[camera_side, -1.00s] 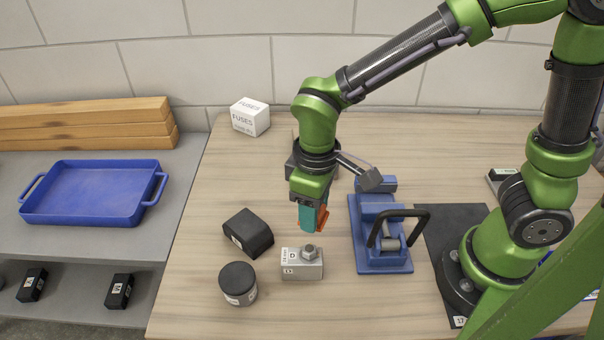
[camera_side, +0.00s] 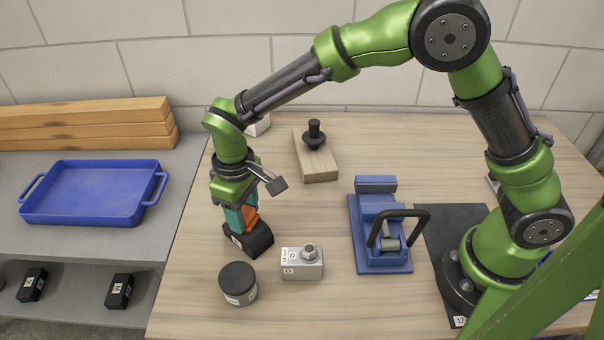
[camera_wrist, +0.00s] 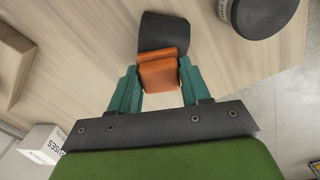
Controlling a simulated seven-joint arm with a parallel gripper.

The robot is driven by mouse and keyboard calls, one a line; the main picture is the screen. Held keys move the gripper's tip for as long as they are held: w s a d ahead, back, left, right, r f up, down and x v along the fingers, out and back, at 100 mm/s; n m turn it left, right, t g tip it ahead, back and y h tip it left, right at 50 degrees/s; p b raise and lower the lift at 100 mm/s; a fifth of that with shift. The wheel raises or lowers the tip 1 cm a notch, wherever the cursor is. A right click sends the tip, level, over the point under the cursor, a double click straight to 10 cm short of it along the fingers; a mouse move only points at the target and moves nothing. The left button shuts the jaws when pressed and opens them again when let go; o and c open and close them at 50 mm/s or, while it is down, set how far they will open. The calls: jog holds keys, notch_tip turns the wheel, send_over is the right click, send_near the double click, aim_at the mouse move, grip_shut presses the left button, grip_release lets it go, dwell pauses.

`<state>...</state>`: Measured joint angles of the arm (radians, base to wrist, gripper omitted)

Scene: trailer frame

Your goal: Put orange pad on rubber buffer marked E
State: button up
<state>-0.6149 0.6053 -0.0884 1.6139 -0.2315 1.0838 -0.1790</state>
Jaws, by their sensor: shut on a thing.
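My gripper (camera_side: 241,220), with teal fingers, is shut on the orange pad (camera_side: 251,217) and points down over a black block (camera_side: 254,243). In the wrist view the orange pad (camera_wrist: 163,72) sits between the fingers, with the black block (camera_wrist: 163,31) right beyond and beneath it. I cannot tell whether the pad touches the block. The block has a white label on its front, too small to read. A round black-topped piece (camera_side: 238,281) with a label stands just in front of it; the round piece (camera_wrist: 265,15) also shows in the wrist view. I cannot read an E on either.
A grey metal block with a bolt (camera_side: 302,263) stands right of the round piece. A blue clamp fixture with a black handle (camera_side: 380,235) is further right. A wooden block with a black knob (camera_side: 316,160) stands behind. A blue tray (camera_side: 92,192) lies on the left shelf.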

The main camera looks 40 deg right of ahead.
aim_at(243, 211)
jog(key=shift+f, duration=0.2)
jog(key=o, duration=1)
notch_tip(243, 211, up, 12)
jog(key=s+d+r+m+t+y, duration=0.1)
jog(key=s+d+r+m, duration=0.1)
jog(key=d+r, duration=0.3)
jog(key=s+d+r+m+t+y, duration=0.1)
jog(key=s+d+r, duration=0.15)
jog(key=d, duration=0.35)
jog(key=s+d+m+t, duration=0.1)
jog(key=s+d, duration=0.2)
jog(key=s+d+m+t, duration=0.2)
jog(key=s+d, duration=0.1)
jog(key=s, duration=0.1)
jog(key=s+d+m+t, duration=0.2)
jog(key=s+d, duration=0.2)
jog(key=shift+s+f, duration=0.25)
jog(key=shift+f, duration=0.15)
